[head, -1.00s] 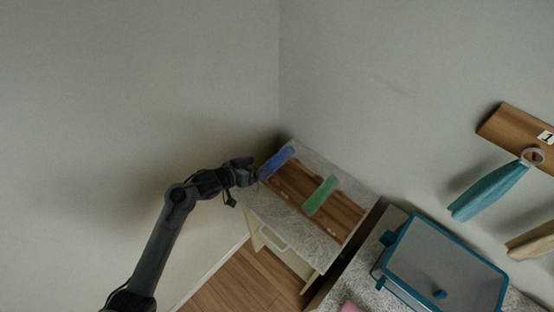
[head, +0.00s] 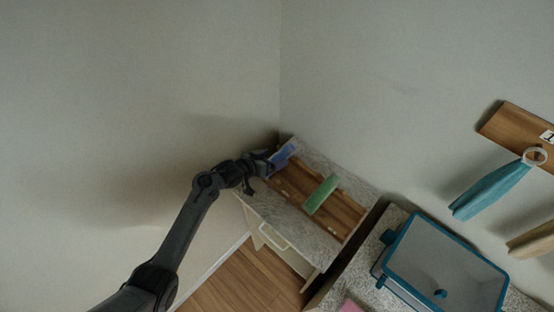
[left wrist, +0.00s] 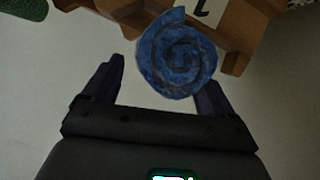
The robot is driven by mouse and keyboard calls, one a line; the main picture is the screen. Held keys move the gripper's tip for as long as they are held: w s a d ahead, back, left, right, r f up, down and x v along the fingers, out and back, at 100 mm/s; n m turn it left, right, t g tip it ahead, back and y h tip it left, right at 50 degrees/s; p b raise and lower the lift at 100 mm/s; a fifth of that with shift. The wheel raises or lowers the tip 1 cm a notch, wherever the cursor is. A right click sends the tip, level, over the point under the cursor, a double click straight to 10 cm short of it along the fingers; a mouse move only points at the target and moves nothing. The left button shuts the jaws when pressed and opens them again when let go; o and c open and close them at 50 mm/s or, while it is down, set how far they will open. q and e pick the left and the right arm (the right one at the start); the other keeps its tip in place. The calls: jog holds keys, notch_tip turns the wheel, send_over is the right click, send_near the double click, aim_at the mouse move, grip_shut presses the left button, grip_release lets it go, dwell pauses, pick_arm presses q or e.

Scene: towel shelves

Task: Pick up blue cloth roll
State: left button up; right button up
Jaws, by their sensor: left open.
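The blue cloth roll (head: 284,155) lies at the far left end of the wooden rack (head: 333,218). Its spiral end faces the camera in the left wrist view (left wrist: 179,55). My left gripper (head: 268,162) is at the near end of the roll and hides part of it in the head view. In the left wrist view the two dark fingers (left wrist: 160,82) are open, one on either side of the roll's lower part. I cannot tell whether they touch it. My right gripper is not in view.
A green cloth roll (head: 322,194) lies on the same rack, to the right. The rack sits on a speckled-top cabinet (head: 290,229) in the wall corner. A blue-edged bin (head: 445,262) stands at right. A teal towel (head: 491,190) hangs from a wall rack (head: 514,128).

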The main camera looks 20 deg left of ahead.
aim_at(272, 158)
pick_arm(q)
jog(key=c, duration=1.1)
jog(key=shift+c, duration=0.2)
jog(key=shift+r, duration=0.1)
jog(key=shift+r, duration=0.55)
notch_tip(272, 158, up, 2)
jog(key=shift+r, duration=0.25)
jog(key=s+d+r+b, duration=0.1)
jog(key=s+d+r, duration=0.2)
jog(key=d+r, duration=0.4)
jog(key=shift+d, duration=2.2)
jog(key=shift+r, duration=0.15)
